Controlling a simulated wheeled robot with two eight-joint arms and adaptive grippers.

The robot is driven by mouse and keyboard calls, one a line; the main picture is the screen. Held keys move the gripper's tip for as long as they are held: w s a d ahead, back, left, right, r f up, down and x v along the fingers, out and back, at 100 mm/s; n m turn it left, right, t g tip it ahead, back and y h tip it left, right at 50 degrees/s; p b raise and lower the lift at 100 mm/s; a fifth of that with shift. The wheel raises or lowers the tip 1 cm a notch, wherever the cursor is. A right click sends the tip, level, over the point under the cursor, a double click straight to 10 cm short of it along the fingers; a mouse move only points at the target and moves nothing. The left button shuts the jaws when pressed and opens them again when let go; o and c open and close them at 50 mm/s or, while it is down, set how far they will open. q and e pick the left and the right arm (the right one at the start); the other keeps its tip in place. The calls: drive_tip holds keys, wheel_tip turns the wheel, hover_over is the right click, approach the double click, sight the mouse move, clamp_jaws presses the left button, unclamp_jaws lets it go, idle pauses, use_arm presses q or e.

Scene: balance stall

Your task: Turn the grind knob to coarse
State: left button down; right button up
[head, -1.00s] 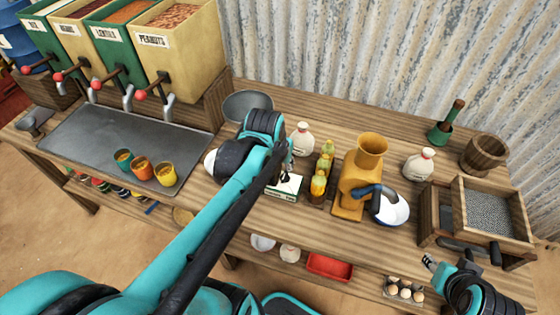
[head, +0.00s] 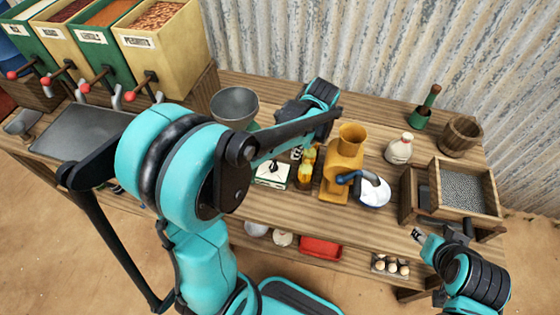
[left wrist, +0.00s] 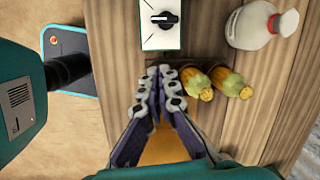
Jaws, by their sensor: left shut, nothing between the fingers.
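The knob box is a small white-topped box with a green side (head: 272,175) on the bench, left of the grinder. Its black grind knob (left wrist: 165,20) shows at the top of the left wrist view, with its bar lying roughly crosswise; the scale is not readable. My left gripper (left wrist: 165,80) is shut and empty, below the box in that view and apart from the knob. In the head view it shows small at the end of the left arm (head: 297,154). My right gripper (head: 418,236) hangs near the bench's front right edge, too small to judge.
Corn cobs (left wrist: 217,84) lie close beside my left fingers, with a white bottle (left wrist: 262,24) beyond. The yellow grinder (head: 343,170) with its blue crank stands right of them. A grey bowl (head: 234,106) is behind the left arm. A wooden sieve box (head: 408,200) stands at right.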

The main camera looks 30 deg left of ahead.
sight(273, 166)
use_arm(q)
drive_tip(key=f+b, duration=0.1)
drive_tip(key=f, duration=0.2)
drive_tip(key=f+m+b, duration=0.1)
drive_tip(key=f, duration=0.3)
drive_tip(key=a+f+m+b, duration=0.1)
drive_tip(key=f, duration=0.3)
drive_tip(key=shift+s+a+g+b, duration=0.1)
drive_tip(key=shift+g+b, duration=0.2)
drive_tip(key=a, duration=0.2)
drive_tip(key=s+a, duration=0.1)
drive_tip(key=shift+a+r, duration=0.15)
drive_tip(key=shift+r, duration=0.2)
drive_tip(key=shift+a, duration=0.3)
